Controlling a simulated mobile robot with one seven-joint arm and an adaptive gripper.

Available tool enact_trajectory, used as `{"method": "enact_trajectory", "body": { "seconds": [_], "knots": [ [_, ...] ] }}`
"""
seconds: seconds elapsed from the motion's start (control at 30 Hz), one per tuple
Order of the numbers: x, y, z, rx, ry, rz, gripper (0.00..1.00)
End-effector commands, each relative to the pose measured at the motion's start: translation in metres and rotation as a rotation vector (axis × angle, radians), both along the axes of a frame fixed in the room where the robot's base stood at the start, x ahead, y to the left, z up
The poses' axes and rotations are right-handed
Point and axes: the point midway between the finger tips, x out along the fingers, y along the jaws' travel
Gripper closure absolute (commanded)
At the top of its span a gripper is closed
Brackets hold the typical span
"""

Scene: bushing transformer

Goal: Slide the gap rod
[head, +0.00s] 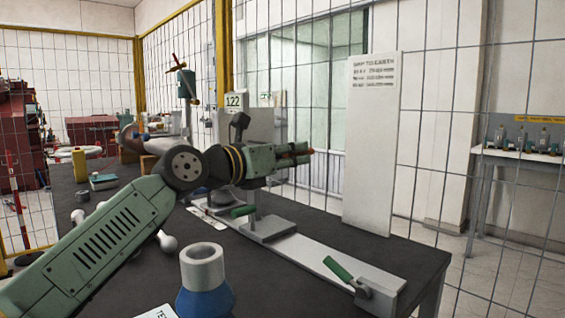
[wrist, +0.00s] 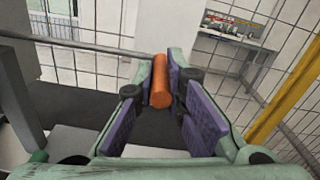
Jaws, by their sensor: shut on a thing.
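My gripper (head: 298,153) is at the middle of the head view, above the dark bench, its fingers pointing right. In the wrist view its two purple-padded fingers (wrist: 172,85) are shut on an orange cylindrical handle (wrist: 160,82). A thin grey rod (wrist: 75,44) runs from the left edge of the wrist view to this handle; it looks like the gap rod with its grip. The rod's far end is out of the wrist view, and my gripper hides most of the handle in the head view.
A white board headed "GAP TO EARTH" (head: 370,140) stands behind the bench. A grey rail (head: 310,262) with a green lever (head: 338,268) lies along the bench's right side. A blue and grey bushing (head: 205,285) stands in front. Wire mesh (head: 440,130) closes the back.

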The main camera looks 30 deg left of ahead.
Motion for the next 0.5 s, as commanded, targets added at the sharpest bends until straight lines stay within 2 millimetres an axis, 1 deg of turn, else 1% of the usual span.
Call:
{"method": "enact_trajectory", "body": {
  "seconds": [0.2,0.23,0.5],
  "knots": [
    [-0.0001,0.0,0.0016,-0.001,-0.001,-0.001,1.0],
    [-0.0001,0.0,0.0016,-0.001,-0.001,-0.001,0.88],
    [0.0,-0.0001,0.0023,-0.001,-0.003,0.0,0.7]
  ]
}}
